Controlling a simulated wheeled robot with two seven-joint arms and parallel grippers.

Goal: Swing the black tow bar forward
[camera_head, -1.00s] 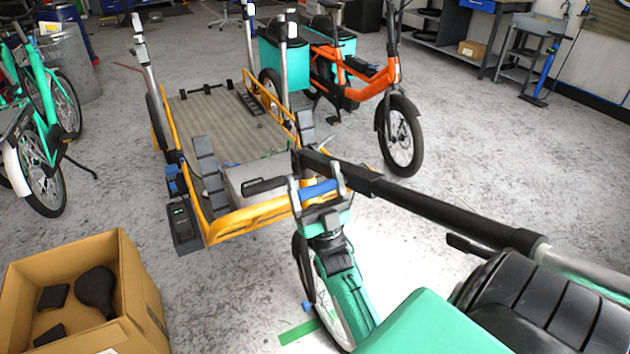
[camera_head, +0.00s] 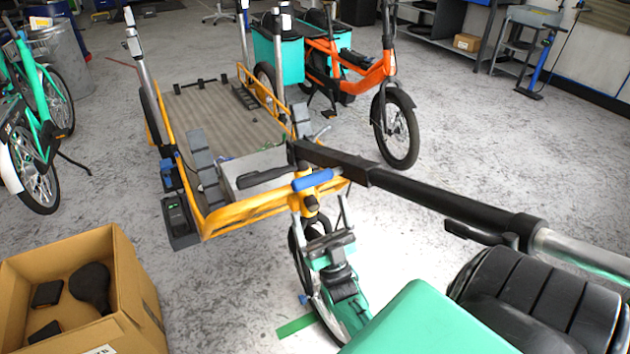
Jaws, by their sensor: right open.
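The black tow bar (camera_head: 440,203) is a long bar running from the front of the yellow cargo frame (camera_head: 262,212) towards the lower right. A silver tube (camera_head: 580,250) continues beyond its black part. A blue grip (camera_head: 314,180) and a black grip (camera_head: 262,178) sit near its left end, above a yellow stem. My right gripper (camera_head: 321,207) is open and empty just below the blue grip, with its two pale fingers apart. The yellow stem shows between the fingers; I cannot tell whether they touch it. My left gripper is not in view.
A wheel (camera_head: 296,252) stands partly hidden behind my right gripper. A cardboard box (camera_head: 140,300) with black parts is at the lower left. An orange bike (camera_head: 376,75) stands behind the bar, and a green bike (camera_head: 42,125) at the left.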

